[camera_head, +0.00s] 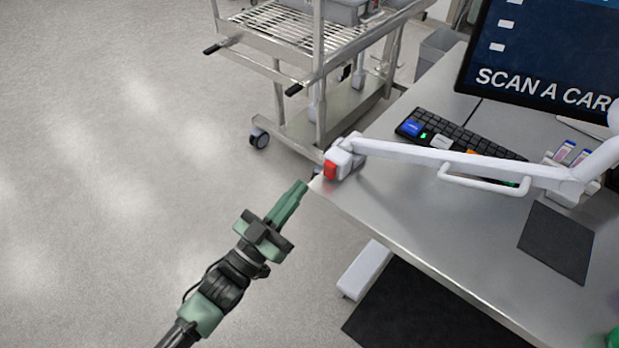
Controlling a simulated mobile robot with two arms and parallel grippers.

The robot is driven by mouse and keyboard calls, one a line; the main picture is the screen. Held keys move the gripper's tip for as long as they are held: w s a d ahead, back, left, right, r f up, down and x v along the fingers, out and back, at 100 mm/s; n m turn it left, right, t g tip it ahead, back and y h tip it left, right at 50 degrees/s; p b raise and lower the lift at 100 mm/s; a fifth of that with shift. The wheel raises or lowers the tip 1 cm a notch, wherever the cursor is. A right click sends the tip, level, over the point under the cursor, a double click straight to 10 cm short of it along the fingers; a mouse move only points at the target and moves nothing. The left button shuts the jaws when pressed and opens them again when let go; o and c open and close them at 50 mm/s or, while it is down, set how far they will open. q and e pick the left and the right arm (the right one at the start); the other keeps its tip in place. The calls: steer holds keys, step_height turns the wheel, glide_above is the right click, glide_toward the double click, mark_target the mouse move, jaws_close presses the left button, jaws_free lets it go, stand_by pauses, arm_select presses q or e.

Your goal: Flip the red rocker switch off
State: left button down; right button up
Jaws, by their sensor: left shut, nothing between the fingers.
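The red rocker switch (330,170) sits on the end of a white housing (344,157) at the near left corner of the steel table. The housing is joined to a white jointed arm that reaches right across the table. My left gripper (302,187) is shut and empty. Its green fingertips point up and right toward the switch and appear a little short of it, just off the table corner. I cannot tell the switch's position from this angle.
The steel table (400,205) holds a keyboard (455,135), a monitor (545,60) and a dark pad (556,243). A wire-shelf cart (300,60) stands behind the switch. Open floor (120,150) lies to the left.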

arm_select(q)
steer(key=shift+v, duration=1)
arm_select(e)
steer(key=shift+d+f, duration=0.1)
steer(key=shift+f, duration=0.15)
arm_select(q)
steer(key=shift+s, duration=0.1)
